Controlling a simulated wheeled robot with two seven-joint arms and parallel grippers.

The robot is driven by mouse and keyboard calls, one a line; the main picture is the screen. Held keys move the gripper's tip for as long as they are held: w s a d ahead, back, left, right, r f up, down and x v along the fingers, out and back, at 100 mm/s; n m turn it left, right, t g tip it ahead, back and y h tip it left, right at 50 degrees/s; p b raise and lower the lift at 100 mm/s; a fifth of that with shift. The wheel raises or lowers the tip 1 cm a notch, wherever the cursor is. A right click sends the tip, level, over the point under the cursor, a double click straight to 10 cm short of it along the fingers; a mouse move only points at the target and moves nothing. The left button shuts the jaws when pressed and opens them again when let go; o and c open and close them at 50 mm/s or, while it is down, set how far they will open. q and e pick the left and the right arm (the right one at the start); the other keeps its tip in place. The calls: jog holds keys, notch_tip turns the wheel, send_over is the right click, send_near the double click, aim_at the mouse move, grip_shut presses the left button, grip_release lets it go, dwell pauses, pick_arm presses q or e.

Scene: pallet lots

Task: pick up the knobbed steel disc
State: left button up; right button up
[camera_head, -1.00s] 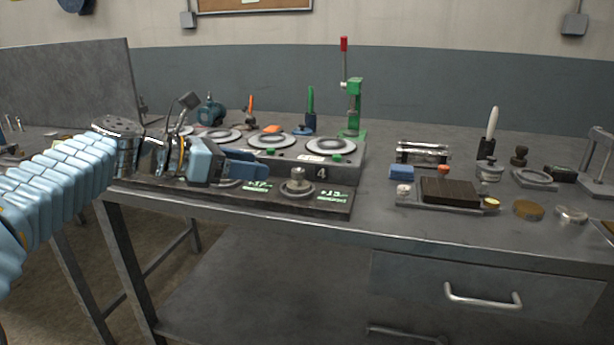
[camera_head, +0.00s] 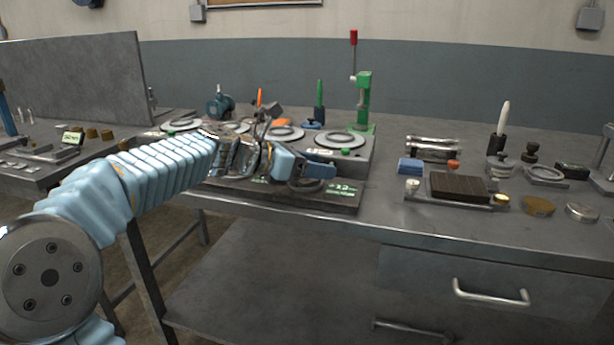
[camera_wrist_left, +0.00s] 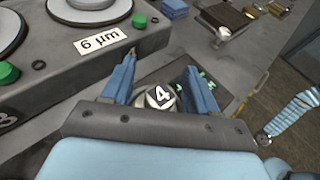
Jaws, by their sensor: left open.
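My left gripper (camera_head: 318,178) reaches in from the left over the dark tray at the front of the bench. Its blue jaws are open. In the left wrist view the knobbed steel disc (camera_wrist_left: 160,97) shows its round knob with a white "4" on top, between the two fingers of the gripper (camera_wrist_left: 160,64). I see a gap beside the knob; whether a finger touches it I cannot tell. The palm edge hides the lower part of the disc. In the head view the gripper hides the disc.
The dark tray (camera_head: 280,196) carries green-lettered labels. Behind it stands a grey block (camera_head: 354,169) with round plates and green buttons; the wrist view shows its "6 µm" label (camera_wrist_left: 100,40). A green press (camera_head: 363,100) rises behind. To the right are a blue block (camera_head: 411,166) and a brown ribbed block (camera_head: 459,186).

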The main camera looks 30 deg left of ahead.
pick_arm(q)
grip_shut()
jog(key=shift+r, duration=0.15)
